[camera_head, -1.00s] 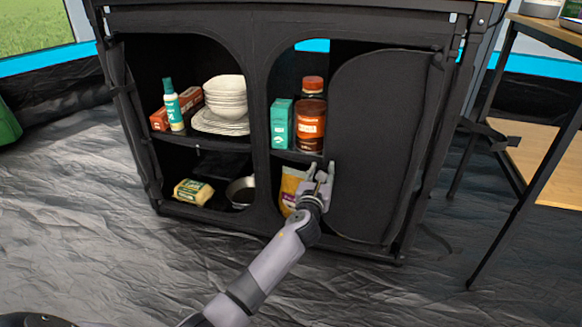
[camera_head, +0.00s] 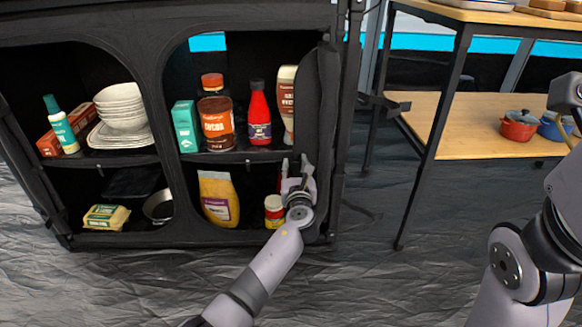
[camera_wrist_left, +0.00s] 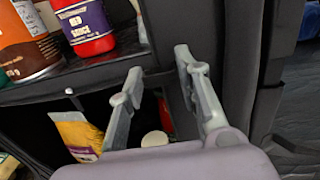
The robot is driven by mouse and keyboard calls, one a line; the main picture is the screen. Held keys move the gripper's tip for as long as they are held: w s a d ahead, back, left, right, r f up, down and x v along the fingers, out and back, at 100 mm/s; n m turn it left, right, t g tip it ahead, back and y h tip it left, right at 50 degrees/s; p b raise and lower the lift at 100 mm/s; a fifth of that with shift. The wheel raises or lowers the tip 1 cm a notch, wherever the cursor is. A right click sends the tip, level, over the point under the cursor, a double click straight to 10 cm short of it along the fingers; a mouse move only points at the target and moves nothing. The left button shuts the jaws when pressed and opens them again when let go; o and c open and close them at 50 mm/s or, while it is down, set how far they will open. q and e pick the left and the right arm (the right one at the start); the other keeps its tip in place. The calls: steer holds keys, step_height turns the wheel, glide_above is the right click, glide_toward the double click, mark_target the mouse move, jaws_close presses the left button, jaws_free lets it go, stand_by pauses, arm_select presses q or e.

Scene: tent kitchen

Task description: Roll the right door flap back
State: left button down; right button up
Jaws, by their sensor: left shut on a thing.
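The right door flap (camera_head: 319,110) of the black fabric cupboard is dark cloth, now bunched into a narrow upright band along the right edge of the right opening. My left gripper (camera_head: 297,163) is shut on the flap's edge low in that opening, in front of the lower shelf. In the left wrist view, the two fingers (camera_wrist_left: 158,64) reach up to the dark cloth; the exact grip on it is hard to see. The right opening is mostly uncovered. Links of my right arm show at the right, but its gripper is out of view.
In the right opening stand a cocoa jar (camera_head: 217,123), a red sauce bottle (camera_head: 259,118), a teal box (camera_head: 186,126) and a yellow bag (camera_head: 218,199). A wooden-shelved table (camera_head: 475,125) with pots stands at the right.

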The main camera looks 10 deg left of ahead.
arm_select(q)
steer(key=c, duration=1.2)
jaws_free()
steer(key=v, duration=1.2)
steer(key=shift+f, duration=0.1)
